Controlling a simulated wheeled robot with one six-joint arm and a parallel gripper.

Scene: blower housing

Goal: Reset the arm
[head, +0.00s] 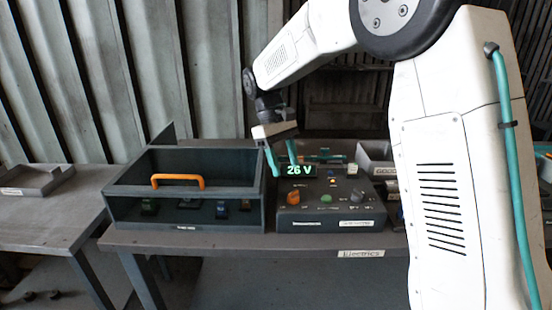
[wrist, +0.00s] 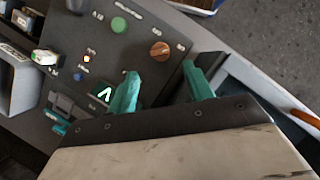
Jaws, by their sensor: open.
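My gripper (head: 281,160) hangs at the end of my white arm, above the left side of a dark control box on the bench. Its two teal fingers are apart with nothing between them. In the wrist view my gripper (wrist: 160,92) shows both teal fingertips over the box's edge, near an orange knob (wrist: 160,51). The control box (head: 325,217) has a lit display (head: 299,170) reading 26 V, a green button (head: 326,198) and a grey knob. One finger covers part of the display in the wrist view.
A dark case (head: 150,213) with an orange handle (head: 178,181) and several small parts inside stands just left of the control box. A grey tray (head: 372,153) lies behind at right. The bench (head: 250,243) bears an "Electrics" label. Another table (head: 50,215) with a shallow tray is at far left.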

